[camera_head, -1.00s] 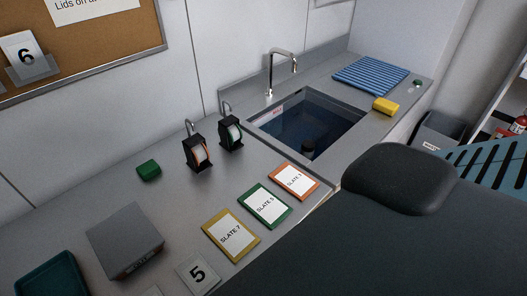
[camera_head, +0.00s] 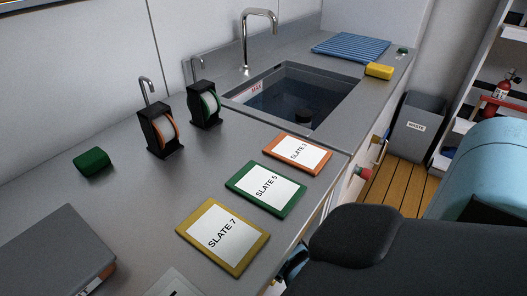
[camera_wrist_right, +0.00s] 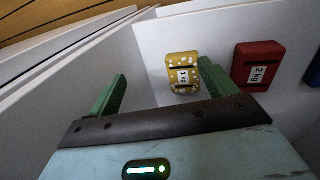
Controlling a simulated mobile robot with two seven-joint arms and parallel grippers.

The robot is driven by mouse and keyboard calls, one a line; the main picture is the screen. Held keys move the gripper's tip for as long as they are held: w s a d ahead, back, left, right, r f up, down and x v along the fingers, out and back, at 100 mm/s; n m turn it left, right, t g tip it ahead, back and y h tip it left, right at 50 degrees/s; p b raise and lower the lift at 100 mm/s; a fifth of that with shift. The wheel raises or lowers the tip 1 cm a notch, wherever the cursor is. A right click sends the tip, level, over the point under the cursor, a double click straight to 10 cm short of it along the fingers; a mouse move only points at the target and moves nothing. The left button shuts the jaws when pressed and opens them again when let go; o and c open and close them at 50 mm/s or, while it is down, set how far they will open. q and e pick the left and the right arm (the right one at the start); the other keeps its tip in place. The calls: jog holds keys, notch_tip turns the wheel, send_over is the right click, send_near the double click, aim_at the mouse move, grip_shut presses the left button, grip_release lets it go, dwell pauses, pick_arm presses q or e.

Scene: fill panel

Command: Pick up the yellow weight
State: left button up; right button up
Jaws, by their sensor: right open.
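The yellow weight (camera_wrist_right: 181,64), speckled white and with a "1 kg" label, is in the right wrist view against a pale panel. My right gripper (camera_wrist_right: 162,72), with two green fingers, is open and empty. The weight shows beyond the fingers, nearer the right-hand finger in the picture. Whether a finger touches it I cannot tell. The weight does not show clearly in the head view. My left gripper is not in view.
A red 2 kg weight (camera_wrist_right: 259,65) is right of the yellow one, with a blue edge (camera_wrist_right: 313,70) beyond it. Pale panels (camera_wrist_right: 85,60) stand at the left. In the head view, the counter holds slates, a sink (camera_head: 300,97) and a yellow block (camera_head: 379,71). A waste bin (camera_head: 418,125) stands behind.

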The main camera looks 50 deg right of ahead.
jog(key=shift+g+y, duration=0.8)
jog(key=shift+y, duration=0.1)
jog(key=w+b, duration=0.1)
jog(key=w, duration=0.1)
jog(key=w+a+f+b, duration=0.1)
jog(key=w+b, duration=0.1)
jog(key=w+f+b, duration=0.1)
jog(key=w, duration=0.1)
jog(key=shift+w+a+f+b, duration=0.15)
jog(key=shift+w+a+b, duration=0.1)
jog(key=shift+w+b, duration=0.1)
jog(key=shift+w+a+r+y, duration=0.2)
jog(key=shift+w+a+y, duration=0.1)
jog(key=shift+w, duration=0.2)
jog(key=shift+s+f+b, duration=0.15)
jog(key=shift+f+b, duration=0.75)
jog(key=shift+f, duration=0.75)
jog(key=f+b, duration=0.2)
jog(key=f, duration=0.1)
jog(key=f+b, duration=0.1)
jog(key=shift+s+d+f, duration=0.1)
jog(key=shift+s+f, duration=0.2)
jog(key=shift+r, duration=0.1)
jog(key=shift+c, duration=0.8)
grip_shut()
jog(key=shift+w, duration=0.1)
